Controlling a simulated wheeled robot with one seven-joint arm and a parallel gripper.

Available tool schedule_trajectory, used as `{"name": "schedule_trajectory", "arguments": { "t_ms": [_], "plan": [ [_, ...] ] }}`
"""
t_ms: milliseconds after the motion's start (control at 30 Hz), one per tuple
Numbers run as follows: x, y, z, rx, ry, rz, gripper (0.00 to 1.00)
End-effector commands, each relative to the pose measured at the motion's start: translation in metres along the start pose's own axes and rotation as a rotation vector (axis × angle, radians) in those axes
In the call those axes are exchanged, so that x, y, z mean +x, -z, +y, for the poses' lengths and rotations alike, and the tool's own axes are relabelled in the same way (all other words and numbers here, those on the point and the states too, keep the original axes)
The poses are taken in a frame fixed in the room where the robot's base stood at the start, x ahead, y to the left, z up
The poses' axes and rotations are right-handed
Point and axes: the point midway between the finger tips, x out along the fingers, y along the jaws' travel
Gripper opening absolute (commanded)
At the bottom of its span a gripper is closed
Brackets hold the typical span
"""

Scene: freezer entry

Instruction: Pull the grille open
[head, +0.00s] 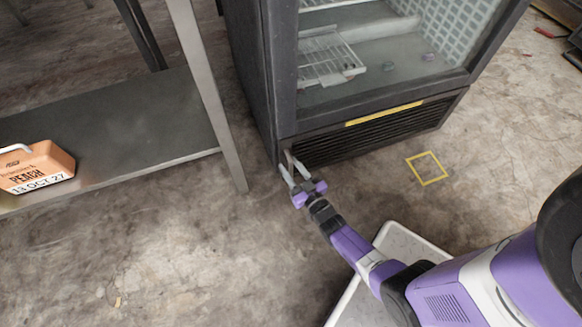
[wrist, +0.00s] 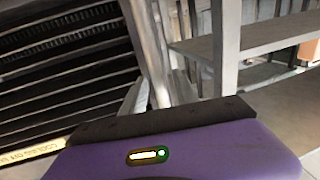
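The grille (head: 375,133) is the dark slatted panel along the bottom of the glass-door freezer. It looks flush with the freezer front, and its slats also show in the wrist view (wrist: 60,65). A grey upright bar, apparently its handle (wrist: 149,45), is at its left end in the head view (head: 289,156). My gripper (head: 288,164) is at that end, low down, with its two grey fingers apart. In the wrist view the bar stands between the spread fingers, closer to the left one. Contact cannot be made out.
A metal table (head: 110,118) with a low shelf stands close on the left, its leg near my gripper. An orange peach box (head: 38,166) sits on the shelf. A yellow square (head: 427,168) marks the floor before the freezer's right side. Floor before the grille is clear.

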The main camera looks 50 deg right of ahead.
Motion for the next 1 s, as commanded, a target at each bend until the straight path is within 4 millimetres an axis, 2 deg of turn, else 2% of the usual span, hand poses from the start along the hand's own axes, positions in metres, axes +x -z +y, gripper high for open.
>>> {"name": "schedule_trajectory", "arguments": {
  "t_ms": [67,233,1000],
  "plan": [
    [-0.0001,0.0001,0.0000,0.000,0.000,0.000,0.34],
    [-0.0001,0.0002,0.0000,0.000,0.000,0.000,0.01],
    [-0.0001,0.0003,-0.0001,0.000,0.000,0.001,0.00]
  ]
}}
